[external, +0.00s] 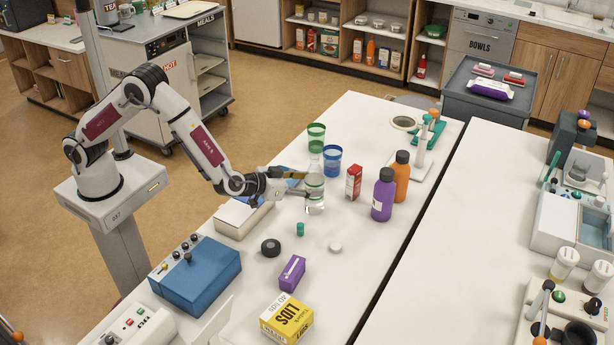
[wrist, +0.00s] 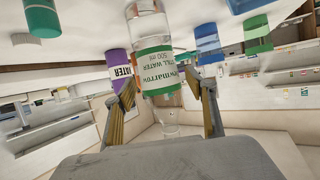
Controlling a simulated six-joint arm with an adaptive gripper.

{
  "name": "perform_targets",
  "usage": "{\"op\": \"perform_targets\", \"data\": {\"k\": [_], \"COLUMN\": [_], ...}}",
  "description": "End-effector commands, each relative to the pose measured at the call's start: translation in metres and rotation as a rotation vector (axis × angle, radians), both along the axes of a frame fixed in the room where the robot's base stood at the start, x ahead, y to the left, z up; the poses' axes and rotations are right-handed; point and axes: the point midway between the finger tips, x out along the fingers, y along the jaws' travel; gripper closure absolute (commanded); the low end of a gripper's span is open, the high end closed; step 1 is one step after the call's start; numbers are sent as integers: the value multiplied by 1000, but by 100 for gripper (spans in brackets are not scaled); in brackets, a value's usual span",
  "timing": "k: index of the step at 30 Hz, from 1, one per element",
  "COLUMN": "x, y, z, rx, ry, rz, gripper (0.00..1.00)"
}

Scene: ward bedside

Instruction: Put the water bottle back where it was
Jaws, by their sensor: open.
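The water bottle (external: 315,196) is clear with a white and green label and stands upright on the white table. In the wrist view the bottle (wrist: 157,72) appears upside down, and its label reads still water, 500 ml. My gripper (external: 301,183) reaches in from the left at the bottle's height. In the wrist view my gripper (wrist: 161,92) is open, one finger on each side of the bottle. Whether either finger touches the bottle is unclear.
Behind the bottle are a green cup (external: 316,131) and a blue cup (external: 332,162). To its right stand a red box (external: 353,183), a purple bottle (external: 382,198) and an orange bottle (external: 401,180). A teal cap (external: 300,229) and black disc (external: 270,248) lie in front.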

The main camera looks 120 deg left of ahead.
Motion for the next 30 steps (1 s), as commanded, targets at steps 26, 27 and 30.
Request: {"op": "perform_targets", "data": {"k": [26, 27, 30], "x": [-43, -44, -44], "y": [-76, -76, -76], "z": [37, 37, 37], "rx": [1, 1, 1], "ry": [-1, -1, -1], "rz": [0, 0, 0], "gripper": [44, 44, 44]}}
